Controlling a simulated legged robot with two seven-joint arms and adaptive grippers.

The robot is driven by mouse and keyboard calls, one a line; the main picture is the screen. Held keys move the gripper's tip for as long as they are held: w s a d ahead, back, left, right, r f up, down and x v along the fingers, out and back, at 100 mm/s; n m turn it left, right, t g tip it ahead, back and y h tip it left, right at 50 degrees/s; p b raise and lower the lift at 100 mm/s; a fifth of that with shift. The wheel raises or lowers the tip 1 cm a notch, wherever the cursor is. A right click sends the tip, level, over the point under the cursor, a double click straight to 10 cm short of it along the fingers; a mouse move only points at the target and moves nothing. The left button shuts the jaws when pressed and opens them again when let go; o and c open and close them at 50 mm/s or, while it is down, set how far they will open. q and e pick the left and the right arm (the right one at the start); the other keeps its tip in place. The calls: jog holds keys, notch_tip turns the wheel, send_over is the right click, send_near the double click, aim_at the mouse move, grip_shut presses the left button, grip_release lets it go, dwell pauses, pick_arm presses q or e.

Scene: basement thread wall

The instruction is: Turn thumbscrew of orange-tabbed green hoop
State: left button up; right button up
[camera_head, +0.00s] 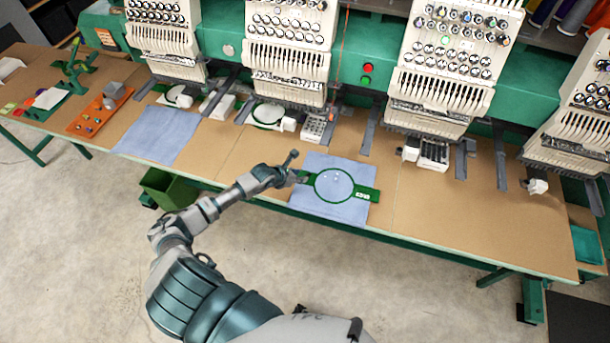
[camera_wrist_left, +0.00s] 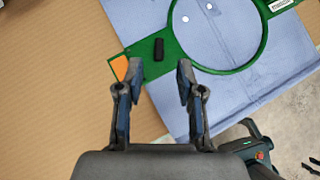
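The green hoop (camera_head: 363,194) lies on a blue cloth (camera_head: 340,214) on the table, with cloth showing inside its ring. In the left wrist view the hoop (camera_wrist_left: 222,70) has an orange patch (camera_wrist_left: 120,67) at the end of its near tab and a dark thumbscrew (camera_wrist_left: 159,49) on that tab. My left gripper (camera_head: 297,177) is at the left tab of the hoop. In the wrist view its two fingers (camera_wrist_left: 160,72) are open and apart, with the thumbscrew just beyond the gap between the tips. Nothing is visibly held. My right gripper is out of view.
Embroidery machine heads (camera_head: 288,35) line the back of the table. A second blue cloth (camera_head: 158,134), an orange tray (camera_head: 92,110) and a green stand (camera_head: 75,68) sit to the left. The brown tabletop (camera_head: 460,220) is clear right of the hoop. A green bin (camera_head: 168,188) is below the table edge.

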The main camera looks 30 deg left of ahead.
aim_at(304, 175)
pick_arm(q)
jog(key=x, duration=0.3)
jog(key=shift+w+d+f, duration=0.1)
jog(key=shift+w+f, duration=0.5)
jog(key=shift+f, duration=0.05)
jog(key=shift+c, duration=0.2)
grip_shut()
